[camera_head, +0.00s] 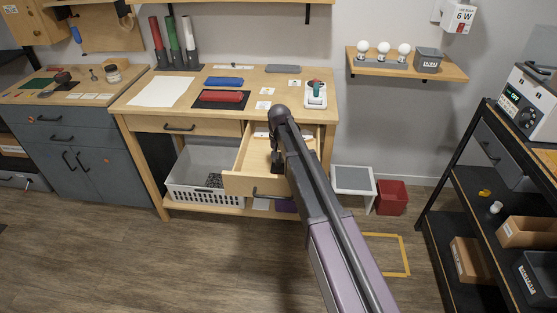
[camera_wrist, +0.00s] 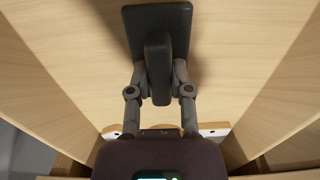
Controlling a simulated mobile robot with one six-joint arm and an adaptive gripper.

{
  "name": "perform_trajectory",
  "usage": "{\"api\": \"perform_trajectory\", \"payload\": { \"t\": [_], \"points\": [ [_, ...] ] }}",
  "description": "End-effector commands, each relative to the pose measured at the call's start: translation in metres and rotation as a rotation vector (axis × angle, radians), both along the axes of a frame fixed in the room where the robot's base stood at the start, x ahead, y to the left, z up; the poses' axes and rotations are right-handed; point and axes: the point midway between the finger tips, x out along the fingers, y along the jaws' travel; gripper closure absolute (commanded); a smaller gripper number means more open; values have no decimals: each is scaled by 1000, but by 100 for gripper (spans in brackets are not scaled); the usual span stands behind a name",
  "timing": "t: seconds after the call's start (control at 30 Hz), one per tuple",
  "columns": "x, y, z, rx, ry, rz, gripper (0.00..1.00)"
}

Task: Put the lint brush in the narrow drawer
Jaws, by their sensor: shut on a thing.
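The lint brush (camera_wrist: 157,20) is dark, with a wide flat head and a narrower handle. My gripper (camera_wrist: 158,78) is shut on its handle, one finger on each side. The narrow drawer (camera_head: 252,187) is pulled open on the right side of the wooden workbench. In the head view my gripper (camera_head: 276,158) is over or inside this drawer, and my arm hides its right part. In the wrist view the pale wooden drawer bottom (camera_wrist: 230,50) lies behind the brush. I cannot tell whether the brush touches it.
The closed wide drawer (camera_head: 190,127) is left of the open one. A white basket (camera_head: 205,190) stands on the lower shelf. The bench top holds a red brush-like item (camera_head: 221,96), a blue item (camera_head: 223,83) and a white sheet (camera_head: 160,91). A black shelf rack stands at the right.

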Motion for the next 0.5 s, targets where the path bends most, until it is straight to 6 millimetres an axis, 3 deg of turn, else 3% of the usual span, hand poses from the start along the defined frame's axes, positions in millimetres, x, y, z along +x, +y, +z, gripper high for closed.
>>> {"api": "perform_trajectory", "payload": {
  "t": [0.3, 0.33, 0.4, 0.43, 0.5],
  "points": [
    [0, 0, -4, 0, 0, 0, 100],
    [0, 0, -3, 0, 0, 0, 64],
    [0, 0, -2, 0, 0, 0, 43],
    [0, 0, -2, 0, 0, 0, 38],
    [0, 0, -2, 0, 0, 0, 38]
  ]
}}
